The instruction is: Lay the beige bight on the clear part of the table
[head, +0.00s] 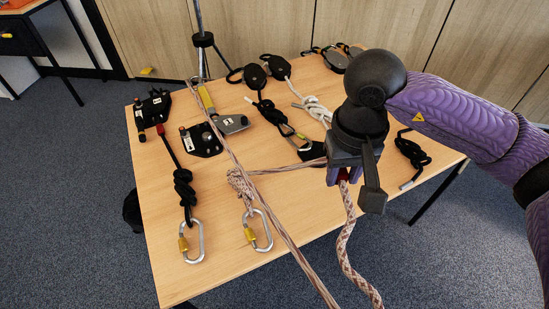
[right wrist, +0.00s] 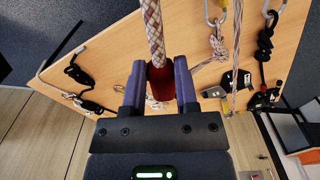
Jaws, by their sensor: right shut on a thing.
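My right gripper (head: 345,178) is shut on the red-sleeved part of a beige patterned rope (head: 348,240), over the right-middle of the table. From the gripper the rope hangs down past the front edge and out of the picture. In the right wrist view the red sleeve (right wrist: 160,82) sits between the two fingers, with the beige rope (right wrist: 154,30) running up from it. Another beige line (head: 262,198) crosses the table diagonally. A beige knot (head: 240,184) with a steel carabiner (head: 258,230) lies at the middle front. My left gripper is not in view.
The wooden table (head: 215,284) carries a black knotted cord (head: 184,187) with a carabiner, black devices (head: 201,140), pulleys (head: 255,76) and a white rope (head: 313,108). A black cord bundle (head: 411,152) lies at the right. Bare wood shows along the front and right.

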